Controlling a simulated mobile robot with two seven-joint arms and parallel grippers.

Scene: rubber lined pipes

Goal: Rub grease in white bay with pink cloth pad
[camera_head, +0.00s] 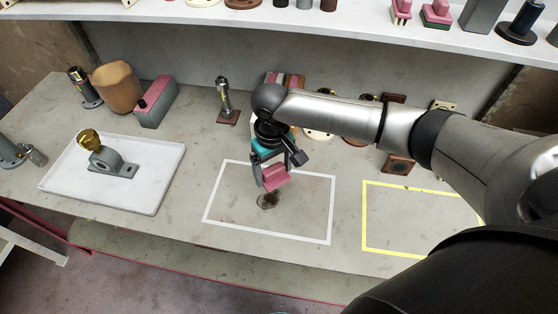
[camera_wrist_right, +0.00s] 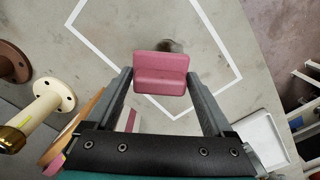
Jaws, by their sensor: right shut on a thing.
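My right gripper (camera_head: 268,186) is shut on the pink cloth pad (camera_head: 276,177). The pad also shows between the two fingers in the right wrist view (camera_wrist_right: 160,73). The white bay (camera_head: 331,211) is a white outlined rectangle on the bench. The grease (camera_head: 268,200) is a dark brown patch inside it. In the head view the pad is just behind the patch. In the right wrist view the pad covers part of the grease (camera_wrist_right: 172,46). I cannot tell whether the pad touches the bench. My left gripper is not in view.
A yellow outlined bay (camera_head: 364,220) lies to the right. A white tray (camera_head: 150,200) with a grey bracket (camera_head: 112,162) stands at the left. A metal fitting (camera_head: 223,97) and other parts stand behind. A shelf (camera_head: 200,17) runs above the back.

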